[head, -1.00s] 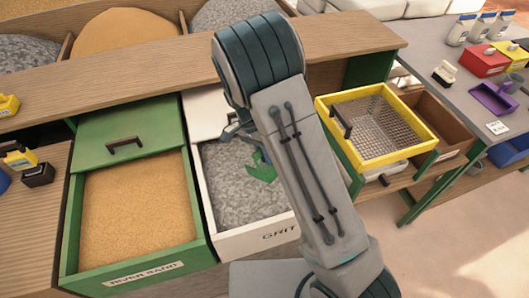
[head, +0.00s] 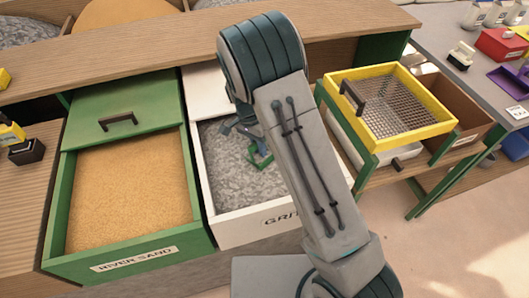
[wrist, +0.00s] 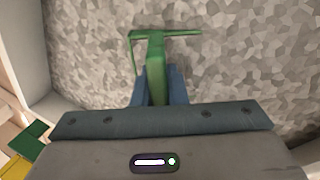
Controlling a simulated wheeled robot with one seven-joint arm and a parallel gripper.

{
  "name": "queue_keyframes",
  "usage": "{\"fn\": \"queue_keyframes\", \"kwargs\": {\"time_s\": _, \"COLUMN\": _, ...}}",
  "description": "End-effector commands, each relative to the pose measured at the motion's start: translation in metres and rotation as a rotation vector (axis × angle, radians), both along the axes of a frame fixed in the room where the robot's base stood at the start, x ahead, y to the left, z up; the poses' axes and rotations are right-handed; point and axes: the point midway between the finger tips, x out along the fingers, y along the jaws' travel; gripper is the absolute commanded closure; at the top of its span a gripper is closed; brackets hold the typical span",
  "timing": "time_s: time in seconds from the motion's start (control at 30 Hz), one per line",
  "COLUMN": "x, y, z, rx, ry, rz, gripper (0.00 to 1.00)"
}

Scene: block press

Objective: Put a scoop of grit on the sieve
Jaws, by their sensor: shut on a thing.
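The green scoop (head: 262,160) is in the open grit drawer (head: 262,224), among the grey grit (head: 232,185). My gripper (head: 246,130) is above the grit, shut on the scoop's handle. In the wrist view the gripper's fingers (wrist: 156,88) close on the scoop (wrist: 155,57), with grit all around it. I cannot tell how much grit the scoop holds. The yellow-framed sieve (head: 397,108) with its metal mesh sits to the right on a green-legged stand. My arm hides the right part of the drawer.
The open river sand drawer (head: 65,235) is on the left. A wooden ledge (head: 120,66) runs behind the drawers. A white tray (head: 408,150) is under the sieve. A grey side table (head: 440,52) with bottles and bins stands at the right. My arm crosses between drawer and sieve.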

Motion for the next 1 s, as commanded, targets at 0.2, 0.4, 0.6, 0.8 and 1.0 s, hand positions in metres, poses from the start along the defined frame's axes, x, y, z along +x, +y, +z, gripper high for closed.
{"fn": "queue_keyframes", "kwargs": {"time_s": 0.2, "x": 0.009, "y": 0.008, "z": -0.013, "rx": 0.080, "ry": -0.077, "rz": -0.001, "gripper": 1.00}}
{"fn": "queue_keyframes", "kwargs": {"time_s": 0.4, "x": 0.002, "y": 0.001, "z": -0.017, "rx": 0.169, "ry": -0.162, "rz": -0.002, "gripper": 1.00}}
{"fn": "queue_keyframes", "kwargs": {"time_s": 0.6, "x": -0.004, "y": -0.004, "z": -0.019, "rx": 0.241, "ry": -0.232, "rz": -0.002, "gripper": 1.00}}
{"fn": "queue_keyframes", "kwargs": {"time_s": 0.8, "x": -0.006, "y": -0.006, "z": 0.002, "rx": 0.272, "ry": -0.265, "rz": 0.002, "gripper": 1.00}}
{"fn": "queue_keyframes", "kwargs": {"time_s": 1.0, "x": -0.007, "y": -0.008, "z": 0.025, "rx": 0.271, "ry": -0.263, "rz": 0.001, "gripper": 1.00}}
